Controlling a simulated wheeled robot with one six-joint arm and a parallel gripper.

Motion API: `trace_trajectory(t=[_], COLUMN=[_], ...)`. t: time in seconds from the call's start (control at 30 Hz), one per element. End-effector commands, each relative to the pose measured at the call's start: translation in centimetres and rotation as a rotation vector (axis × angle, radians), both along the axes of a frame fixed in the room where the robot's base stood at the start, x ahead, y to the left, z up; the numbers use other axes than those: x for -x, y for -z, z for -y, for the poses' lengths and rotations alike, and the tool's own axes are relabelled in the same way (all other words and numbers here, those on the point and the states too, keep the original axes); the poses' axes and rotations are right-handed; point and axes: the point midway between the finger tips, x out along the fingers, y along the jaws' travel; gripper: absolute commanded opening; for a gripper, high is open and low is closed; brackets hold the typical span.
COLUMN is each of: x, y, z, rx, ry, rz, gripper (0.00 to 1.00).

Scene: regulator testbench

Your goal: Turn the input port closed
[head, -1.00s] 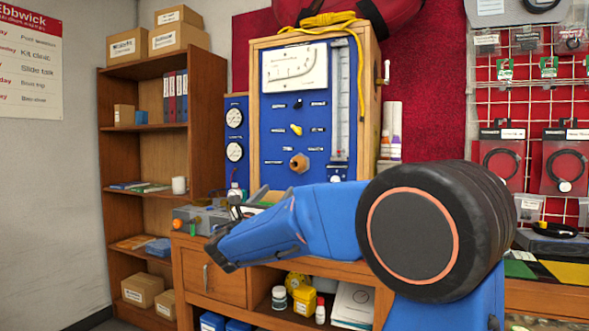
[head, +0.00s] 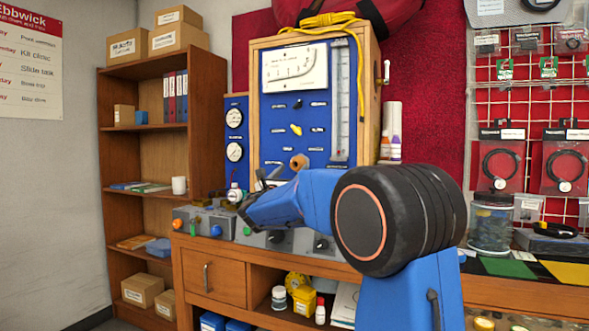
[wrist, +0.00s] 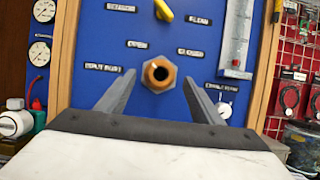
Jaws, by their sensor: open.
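The blue regulator panel (head: 275,145) stands upright in a wooden frame on the bench. A copper-coloured hex port (head: 299,161) with a dark round opening sits low on it, and it shows near the middle of the wrist view (wrist: 158,74). Labels surround it, too blurred to read surely. My gripper (head: 268,177) is open and empty, pointing at the panel. In the wrist view its fingers lie left and right of the port and below it in the picture; contact cannot be told. A yellow lever (head: 296,129) sits above the port, tilted; it also shows in the wrist view (wrist: 163,10).
Two gauges (head: 234,136) sit on a side panel at the left. Grey boxes with coloured knobs (head: 203,222) stand on the bench below. A clear flow tube (head: 339,110) and small bottles (head: 395,147) are at the right. A jar (head: 490,228) stands right of my arm.

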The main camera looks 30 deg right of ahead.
Motion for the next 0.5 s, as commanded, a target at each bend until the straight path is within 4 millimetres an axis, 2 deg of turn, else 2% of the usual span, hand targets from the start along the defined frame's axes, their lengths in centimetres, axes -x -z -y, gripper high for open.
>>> trace_trajectory(t=[0.2, 0.5], x=[-1.3, -1.6], y=[-0.9, -1.1], z=[1.7, 2.1], rx=[0.001, 0.001], ry=[0.001, 0.0], rz=[0.001, 0.001], gripper=[0.61, 0.61])
